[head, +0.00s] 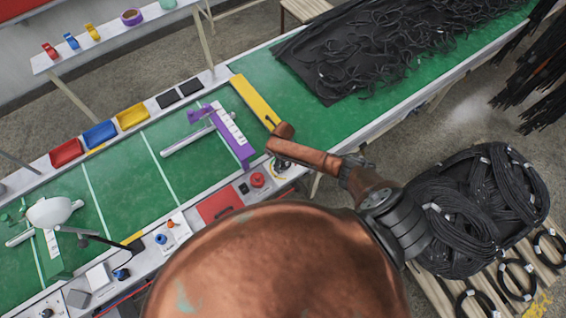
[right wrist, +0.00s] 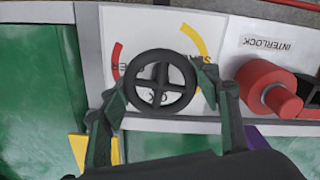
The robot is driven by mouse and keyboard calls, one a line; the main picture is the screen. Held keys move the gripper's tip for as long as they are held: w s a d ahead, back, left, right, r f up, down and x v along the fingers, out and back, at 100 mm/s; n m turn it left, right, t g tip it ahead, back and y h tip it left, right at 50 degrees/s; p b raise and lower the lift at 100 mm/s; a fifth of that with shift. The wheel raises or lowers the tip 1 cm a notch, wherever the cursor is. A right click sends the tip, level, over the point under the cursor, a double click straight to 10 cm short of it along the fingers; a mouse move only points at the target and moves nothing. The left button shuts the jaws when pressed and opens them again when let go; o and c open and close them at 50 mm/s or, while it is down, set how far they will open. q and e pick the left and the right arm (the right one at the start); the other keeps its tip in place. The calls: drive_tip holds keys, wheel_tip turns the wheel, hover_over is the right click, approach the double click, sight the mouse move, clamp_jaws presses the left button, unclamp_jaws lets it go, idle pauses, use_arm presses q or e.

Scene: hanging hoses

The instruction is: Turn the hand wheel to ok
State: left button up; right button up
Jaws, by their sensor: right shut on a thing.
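The black hand wheel (right wrist: 161,83) has a round rim and crossed spokes. It sits in front of a white dial plate (right wrist: 135,30) with a red arc on the left and a yellow arc on the upper right. Lettering on the plate appears upside down and is partly covered; "OK" shows between the lower spokes. My right gripper (right wrist: 163,86) has one finger on each side of the wheel and is shut on its rim. In the head view the dial plate (head: 280,171) is partly hidden by my right arm. I see no pointer mark on the wheel. My left gripper is not in view.
A red knob (right wrist: 270,88) labelled INTERLOCK stands close to the right of the wheel. On the green table (head: 190,150) are a purple fixture (head: 236,140) and a yellow strip (head: 254,100).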

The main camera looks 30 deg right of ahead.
drive_tip(key=o, duration=1.2)
drive_tip(key=shift+c, duration=0.2)
drive_tip(key=shift+r, duration=0.15)
wheel_tip(320, 180, up, 12)
